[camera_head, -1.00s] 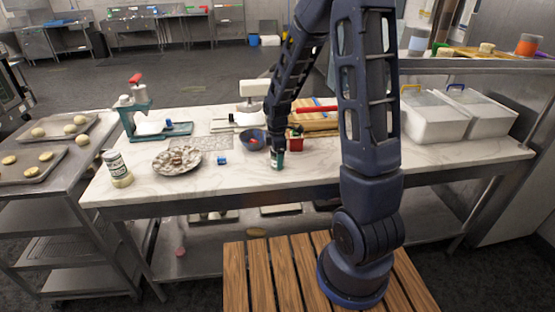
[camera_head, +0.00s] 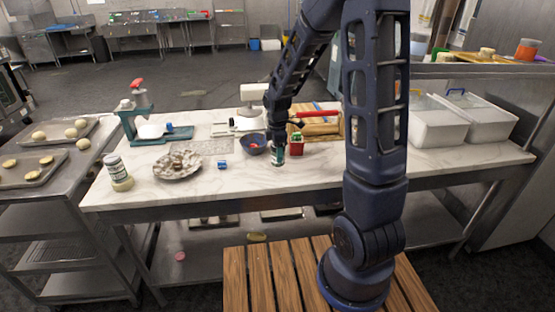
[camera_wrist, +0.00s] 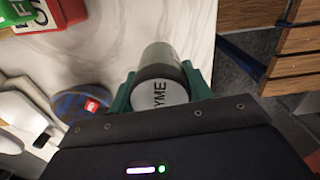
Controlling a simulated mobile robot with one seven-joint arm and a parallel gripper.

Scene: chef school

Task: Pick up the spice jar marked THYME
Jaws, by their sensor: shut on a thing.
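The THYME jar (camera_wrist: 160,72) is between the two green fingers of my gripper (camera_wrist: 158,92) in the wrist view. Its pale lid shows the letters "YME"; the rest of the word is hidden. In the head view my gripper (camera_head: 277,143) points down at the table, shut on the small jar (camera_head: 278,158), which looks upright. I cannot tell whether its base touches the marble top (camera_head: 225,188).
A blue bowl (camera_head: 252,145) is close left of the jar, and a red box (camera_head: 297,148) with green is close right. A plate (camera_head: 178,166), a small blue item (camera_head: 223,164) and a larger jar (camera_head: 118,172) stand further left. The front of the marble top is mostly clear.

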